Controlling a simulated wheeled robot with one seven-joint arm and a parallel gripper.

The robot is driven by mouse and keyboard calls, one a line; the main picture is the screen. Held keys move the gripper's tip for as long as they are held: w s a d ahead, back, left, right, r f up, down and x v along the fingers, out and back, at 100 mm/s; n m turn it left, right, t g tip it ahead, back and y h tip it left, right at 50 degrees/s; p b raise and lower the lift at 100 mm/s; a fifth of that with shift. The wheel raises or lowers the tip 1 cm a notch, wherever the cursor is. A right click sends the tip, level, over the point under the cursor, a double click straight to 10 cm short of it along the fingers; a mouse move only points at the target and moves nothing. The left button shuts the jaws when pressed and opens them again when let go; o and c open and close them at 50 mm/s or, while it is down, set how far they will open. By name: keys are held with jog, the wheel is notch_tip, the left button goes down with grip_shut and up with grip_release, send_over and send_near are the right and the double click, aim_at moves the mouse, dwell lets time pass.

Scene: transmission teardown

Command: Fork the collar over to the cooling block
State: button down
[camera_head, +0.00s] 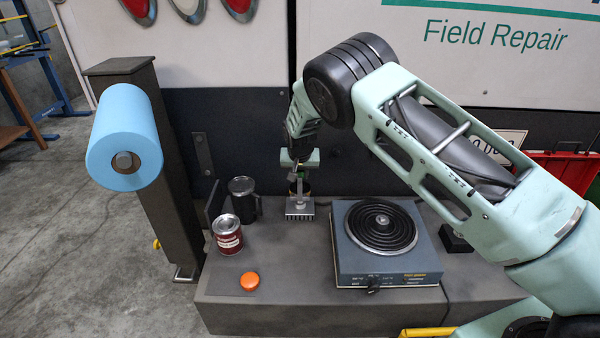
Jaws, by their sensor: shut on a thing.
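My gripper (299,170) points down over the cooling block (300,210), a small grey finned metal block at the back of the bench. It is shut on a slim grey tool (299,186), seemingly the fork, whose lower end is close above or touching the block. A dark ring-like shape with a yellowish edge shows beside the tool. It may be the collar, but it is too small and too covered to tell. The hot plate (346,262) stands to the right with a black coil and a small metal piece at its centre.
A red-labelled can (227,236), a black mug (244,200) and an orange cap (249,281) stand left of the block. A blue roll (122,140) hangs at the post (170,170) farther left. The bench front (285,290) is clear between cap and hot plate.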

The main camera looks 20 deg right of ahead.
jog(key=shift+f+b, duration=0.8)
jog(key=shift+f, duration=0.4)
jog(key=shift+f+b, duration=1.25)
jog(key=shift+f, duration=0.2)
dwell(1.2)
jog(key=shift+s, duration=0.1)
dwell(0.5)
jog(key=s+a+p, duration=0.2)
jog(key=s+p, duration=0.1)
jog(key=s, duration=0.5)
jog(key=shift+a, duration=0.2)
dwell(1.0)
jog(key=shift+r+p, duration=1.95)
jog(key=shift+r, duration=1.05)
